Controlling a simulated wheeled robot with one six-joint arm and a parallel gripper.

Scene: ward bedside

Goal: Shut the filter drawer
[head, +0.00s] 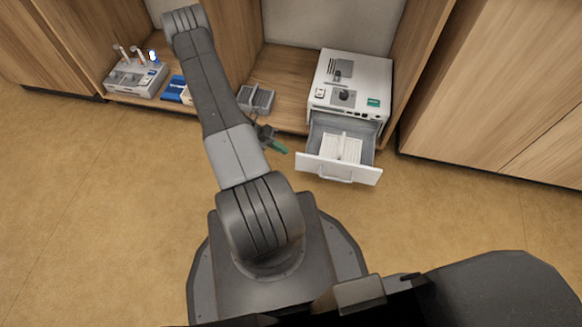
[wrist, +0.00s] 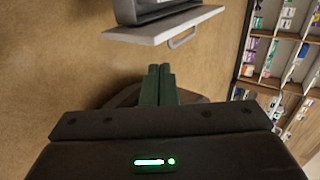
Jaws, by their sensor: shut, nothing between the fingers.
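The filter drawer (head: 339,168) is pulled well out of the front of a white machine (head: 358,82) in the head view. A white filter block shows inside it, and a bar handle is on its front panel. In the wrist view the drawer's front panel (wrist: 165,25) and handle show near the top, ahead of the fingers. My gripper (head: 281,148) is just left of the drawer in the head view, partly hidden by my arm, and apart from it. In the wrist view the green fingers of my gripper (wrist: 158,85) are together with nothing between them.
The machine stands in a wooden bay between cabinets. To its left are a grey rack (head: 256,98), a blue box (head: 174,89) and a grey device with tubes (head: 135,79). The floor (head: 440,210) before the drawer is clear. Stocked shelves (wrist: 285,60) show at right in the wrist view.

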